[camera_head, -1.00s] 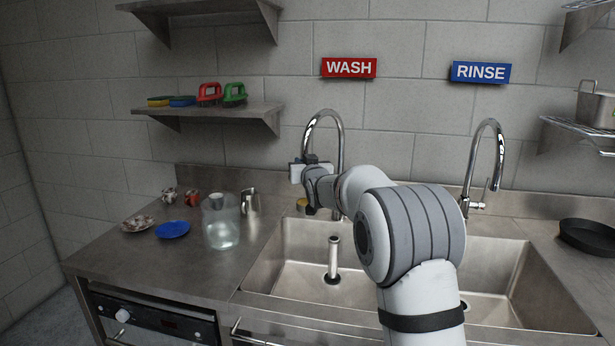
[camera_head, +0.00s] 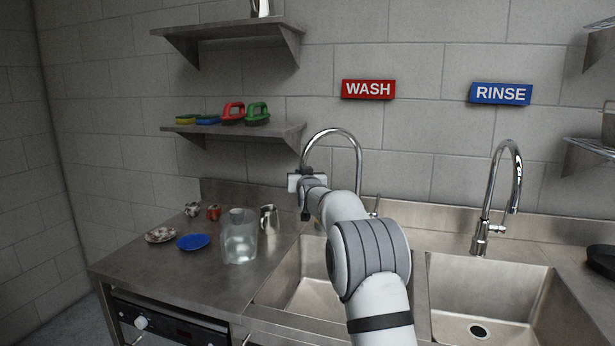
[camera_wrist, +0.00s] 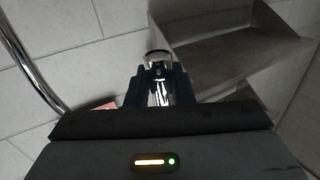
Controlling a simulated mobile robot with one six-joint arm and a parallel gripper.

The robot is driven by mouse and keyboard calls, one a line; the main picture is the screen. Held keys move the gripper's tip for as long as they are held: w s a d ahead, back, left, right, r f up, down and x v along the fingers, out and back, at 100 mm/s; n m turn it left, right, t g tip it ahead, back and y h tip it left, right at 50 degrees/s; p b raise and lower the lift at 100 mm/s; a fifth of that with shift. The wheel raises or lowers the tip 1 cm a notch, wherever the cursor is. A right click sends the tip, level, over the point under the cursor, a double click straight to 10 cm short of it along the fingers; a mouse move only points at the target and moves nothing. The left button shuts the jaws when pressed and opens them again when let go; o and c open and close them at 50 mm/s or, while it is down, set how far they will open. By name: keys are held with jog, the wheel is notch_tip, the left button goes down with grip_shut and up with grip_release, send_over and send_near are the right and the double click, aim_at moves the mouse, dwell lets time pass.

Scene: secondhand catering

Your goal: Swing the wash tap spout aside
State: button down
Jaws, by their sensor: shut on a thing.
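The wash tap spout (camera_head: 331,131) is a chrome gooseneck under the red WASH sign (camera_head: 368,89). Its arch runs to the left from its riser, and its free end comes down at my gripper (camera_head: 306,182). My gripper is shut on the spout's end. In the wrist view, chrome shows between the two dark fingers of my gripper (camera_wrist: 159,92), and the tap's pipe (camera_wrist: 32,68) curves along the left. My arm hides the lower part of the tap and part of the wash basin (camera_head: 312,297).
A shelf (camera_head: 285,131) with sponges and brushes is left of my gripper and shows close by in the wrist view (camera_wrist: 225,58). A clear jug (camera_head: 239,238), a metal pitcher (camera_head: 269,218) and a blue plate (camera_head: 193,242) stand on the left counter. The rinse tap (camera_head: 517,180) is at right.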

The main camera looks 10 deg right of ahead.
jog(key=shift+a, duration=0.2)
jog(key=c, duration=1.3)
grip_release()
jog(key=shift+c, duration=0.2)
jog(key=shift+s+d, duration=0.1)
jog(key=shift+s+b, duration=1.05)
jog(key=shift+s, duration=2.85)
